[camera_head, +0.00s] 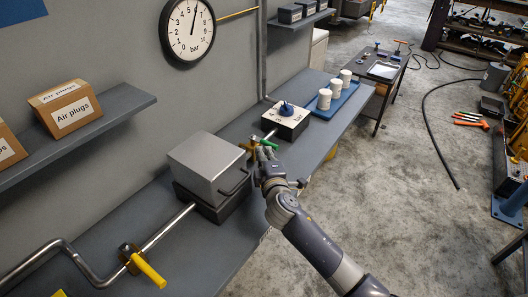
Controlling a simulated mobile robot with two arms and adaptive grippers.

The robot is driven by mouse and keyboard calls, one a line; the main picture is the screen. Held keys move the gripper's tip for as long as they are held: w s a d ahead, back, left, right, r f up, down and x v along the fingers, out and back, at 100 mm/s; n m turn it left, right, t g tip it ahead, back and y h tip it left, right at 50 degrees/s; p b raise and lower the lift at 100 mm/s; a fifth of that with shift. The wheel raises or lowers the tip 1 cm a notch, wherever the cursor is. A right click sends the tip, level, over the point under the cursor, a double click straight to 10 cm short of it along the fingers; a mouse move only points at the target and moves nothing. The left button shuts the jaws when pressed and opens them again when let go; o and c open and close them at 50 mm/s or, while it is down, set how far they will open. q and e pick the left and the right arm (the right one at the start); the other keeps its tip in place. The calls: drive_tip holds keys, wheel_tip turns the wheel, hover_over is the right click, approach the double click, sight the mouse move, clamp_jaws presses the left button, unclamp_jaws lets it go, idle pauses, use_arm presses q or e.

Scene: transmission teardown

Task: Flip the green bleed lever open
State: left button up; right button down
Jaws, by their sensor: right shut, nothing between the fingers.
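The green bleed lever (269,143) sits on a small brass valve (251,147) on the pipe, just right of the grey metal box. It looks small and points roughly to the right, away from the wall. My right gripper (265,153) is shut and empty, with its fingertips right beside the lever on the near side. I cannot tell whether they touch it. The fingers partly hide the area below the lever. My left gripper is out of view.
The grey box (208,165) with a handle stands left of my right gripper. A yellow lever valve (148,270) sits on the pipe at the front left. A blue-knobbed box (288,121) and a blue tray (333,103) with white cups stand behind. A gauge (188,30) hangs on the wall.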

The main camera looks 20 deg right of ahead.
drive_tip(key=shift+w, duration=0.3)
drive_tip(key=shift+d, duration=0.15)
drive_tip(key=shift+d+n+y+p, duration=0.3)
drive_tip(key=shift+y+p, duration=0.1)
drive_tip(key=shift+y, duration=0.1)
